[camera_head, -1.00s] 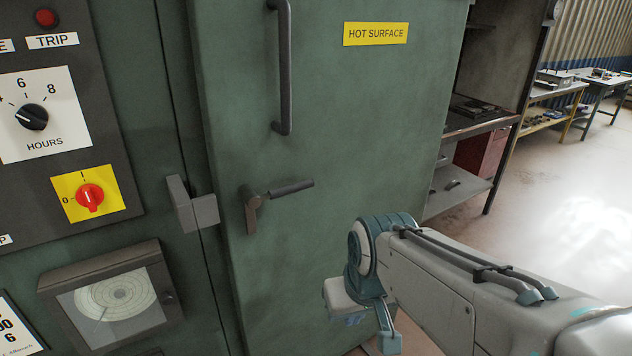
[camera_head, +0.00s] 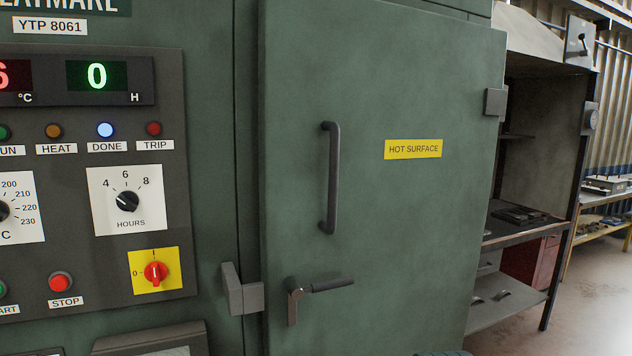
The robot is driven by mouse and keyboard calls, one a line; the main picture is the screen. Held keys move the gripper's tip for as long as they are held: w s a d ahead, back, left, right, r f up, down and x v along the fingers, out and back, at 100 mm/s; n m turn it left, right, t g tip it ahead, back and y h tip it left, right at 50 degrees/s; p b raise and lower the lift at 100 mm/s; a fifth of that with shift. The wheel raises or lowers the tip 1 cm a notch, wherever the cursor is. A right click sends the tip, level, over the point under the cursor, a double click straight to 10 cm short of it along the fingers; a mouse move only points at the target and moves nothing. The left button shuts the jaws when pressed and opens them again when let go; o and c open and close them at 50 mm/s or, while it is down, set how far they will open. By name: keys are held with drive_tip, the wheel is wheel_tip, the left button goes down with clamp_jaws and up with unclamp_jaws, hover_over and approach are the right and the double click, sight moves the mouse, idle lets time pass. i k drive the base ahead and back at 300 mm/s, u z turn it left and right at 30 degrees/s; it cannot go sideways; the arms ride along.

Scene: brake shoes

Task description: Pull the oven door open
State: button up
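The green oven door (camera_head: 420,240) fills the middle of the head view and appears closed against the oven body. A dark vertical pull handle (camera_head: 331,178) is fixed on its left half. Below it is a latch lever (camera_head: 325,286), its dark grip pointing right and roughly level. A grey catch block (camera_head: 242,292) sits at the door's left edge. A yellow "HOT SURFACE" label (camera_head: 413,149) is on the door. My gripper is not in view; only a sliver of my arm shows at the bottom edge.
The control panel (camera_head: 90,200) is left of the door, with the blue DONE lamp (camera_head: 105,130) lit and the display reading 0 H. A hinge block (camera_head: 495,102) is at the door's upper right.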

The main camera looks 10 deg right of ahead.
sight(378, 120)
drive_tip(key=z, duration=0.1)
drive_tip(key=k, duration=0.2)
drive_tip(key=u, duration=0.8)
drive_tip(key=i, duration=0.6)
drive_tip(key=z, duration=1.3)
